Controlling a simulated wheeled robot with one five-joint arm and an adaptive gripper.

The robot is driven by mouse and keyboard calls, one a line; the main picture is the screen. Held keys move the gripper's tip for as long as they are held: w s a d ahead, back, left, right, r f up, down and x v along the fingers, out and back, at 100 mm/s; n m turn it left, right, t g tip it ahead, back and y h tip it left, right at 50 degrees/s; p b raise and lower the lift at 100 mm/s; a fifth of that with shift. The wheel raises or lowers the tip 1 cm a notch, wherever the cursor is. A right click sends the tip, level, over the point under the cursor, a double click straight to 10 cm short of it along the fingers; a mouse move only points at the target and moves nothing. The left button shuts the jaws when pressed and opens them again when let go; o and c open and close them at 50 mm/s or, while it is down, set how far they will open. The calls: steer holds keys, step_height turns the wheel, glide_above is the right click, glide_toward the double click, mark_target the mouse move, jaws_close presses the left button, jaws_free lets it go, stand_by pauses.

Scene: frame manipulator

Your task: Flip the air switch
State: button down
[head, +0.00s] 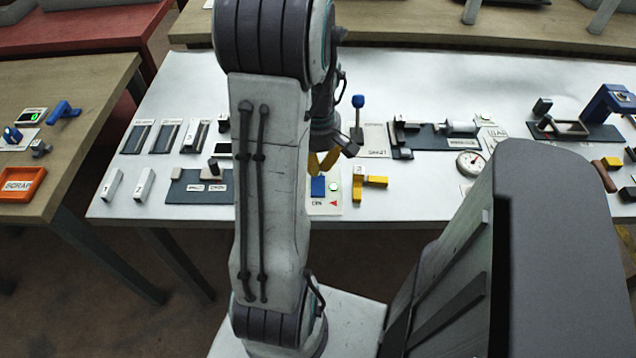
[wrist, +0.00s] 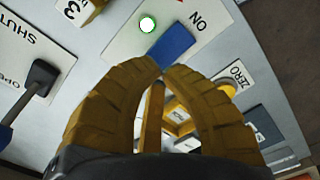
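A blue rocker-like switch (head: 318,186) sits on a pale plate at the front edge of the white table. It also shows in the wrist view (wrist: 172,45), beside an "ON" label and a round light (wrist: 147,25) with a green rim. No "air" label is readable. My gripper (head: 322,162) has yellow fingers and hangs just behind the switch in the head view. In the wrist view the fingertips (wrist: 160,68) come together at the near end of the blue switch, with nothing held between them. I cannot tell whether they touch it.
A lever with a blue knob (head: 358,101) stands behind and right of my gripper, by a "SHUT" label. A dial gauge (head: 470,162) and a dark plate (head: 200,187) are farther off. Bare table shows at the front right.

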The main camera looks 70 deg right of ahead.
mark_target(318, 179)
steer(key=shift+f+b, duration=1.55)
steer(key=shift+f, duration=0.35)
stand_by(1.0)
steer(key=shift+r, duration=0.15)
steer(key=shift+r+p, duration=2.9)
steer(key=shift+r, duration=0.5)
